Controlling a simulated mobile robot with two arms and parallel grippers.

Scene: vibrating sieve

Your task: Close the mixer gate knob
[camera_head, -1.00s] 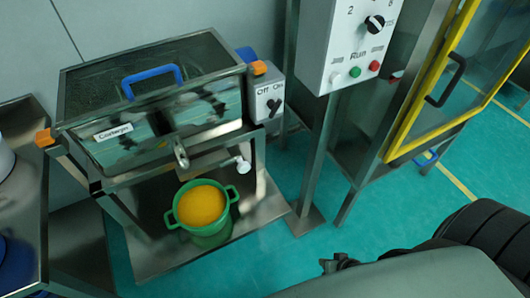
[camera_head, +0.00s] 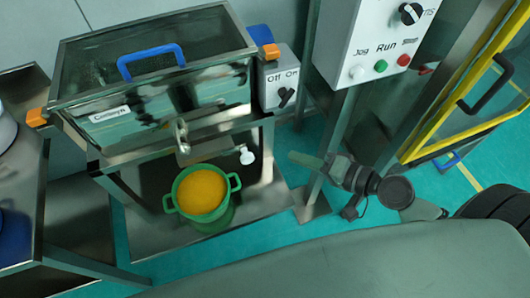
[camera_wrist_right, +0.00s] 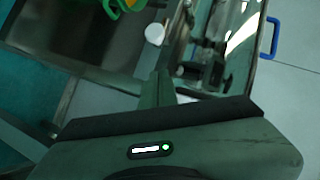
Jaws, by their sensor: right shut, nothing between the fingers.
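The white gate knob (camera_head: 247,157) sits on a short stem below the front right of the metal mixer box (camera_head: 215,100). It also shows in the right wrist view (camera_wrist_right: 155,33), just beyond the fingers. My right gripper (camera_head: 293,157) is to the right of the knob at about its height, with its fingers pointing left at it. The fingers are shut and empty, with a gap to the knob in the head view. In the wrist view the shut fingers (camera_wrist_right: 165,78) lie just below the knob. My left gripper is not in view.
A green pot (camera_head: 203,209) with yellow contents stands under the metal spout (camera_head: 182,134). An Off/On switch box (camera_head: 280,80) is above the knob. A control panel (camera_head: 365,40) on a metal post stands to the right, beside a yellow-framed door (camera_head: 440,110).

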